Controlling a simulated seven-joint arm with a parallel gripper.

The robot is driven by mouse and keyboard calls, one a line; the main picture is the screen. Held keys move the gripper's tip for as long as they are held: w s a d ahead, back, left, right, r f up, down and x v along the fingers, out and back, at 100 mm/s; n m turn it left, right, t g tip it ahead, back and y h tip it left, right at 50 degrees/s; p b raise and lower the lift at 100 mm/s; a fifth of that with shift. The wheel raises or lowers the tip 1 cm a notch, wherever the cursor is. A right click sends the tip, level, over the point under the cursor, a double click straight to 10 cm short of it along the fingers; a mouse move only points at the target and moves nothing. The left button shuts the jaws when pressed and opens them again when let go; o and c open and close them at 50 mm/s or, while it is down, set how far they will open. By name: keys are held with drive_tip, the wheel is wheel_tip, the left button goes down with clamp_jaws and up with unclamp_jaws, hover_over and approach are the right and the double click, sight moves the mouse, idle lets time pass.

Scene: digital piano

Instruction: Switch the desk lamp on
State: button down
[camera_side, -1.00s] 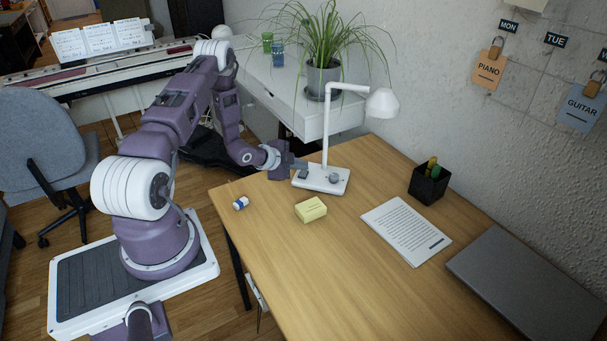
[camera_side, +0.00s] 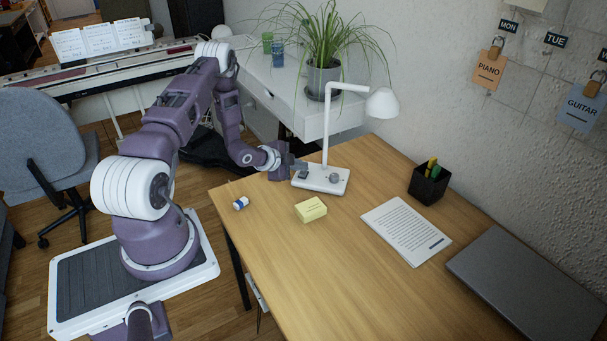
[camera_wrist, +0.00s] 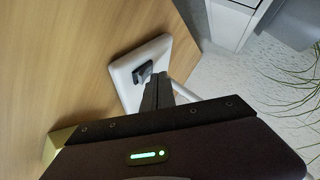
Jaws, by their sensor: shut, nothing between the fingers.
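The white desk lamp (camera_side: 325,140) stands at the back left of the wooden desk, its shade (camera_side: 382,103) hanging to the right. No glow shows from the shade. Its flat base (camera_side: 322,181) carries a dark rocker switch (camera_side: 304,174) on the left and a round grey knob (camera_side: 334,178) on the right. In the wrist view the base (camera_wrist: 127,68) and dark switch (camera_wrist: 144,70) show just beyond the fingertips. My gripper (camera_side: 298,165) is shut and empty at the base's left edge, close to the switch. In the wrist view its fingers (camera_wrist: 155,88) partly cover the base. I cannot tell whether they touch the switch.
A yellow block (camera_side: 311,209) and a small blue-and-white item (camera_side: 240,203) lie in front of the lamp. Paper (camera_side: 406,230), a pen cup (camera_side: 428,184) and a laptop (camera_side: 528,286) are to the right. A potted plant (camera_side: 322,78) stands behind on a white cabinet.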

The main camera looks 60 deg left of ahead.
sight(300, 179)
drive_tip(key=shift+s+d+r, duration=0.1)
drive_tip(key=shift+d+r, duration=0.05)
drive_tip(key=shift+r, duration=0.7)
drive_tip(key=shift+s+d+r, duration=0.1)
drive_tip(key=shift+s+r, duration=0.05)
drive_tip(key=shift+r, duration=0.65)
drive_tip(key=shift+s+d+r, duration=0.1)
drive_tip(key=shift+r, duration=0.75)
drive_tip(key=shift+s+d+r, duration=0.1)
drive_tip(key=shift+s+r, duration=0.05)
drive_tip(key=shift+r, duration=0.65)
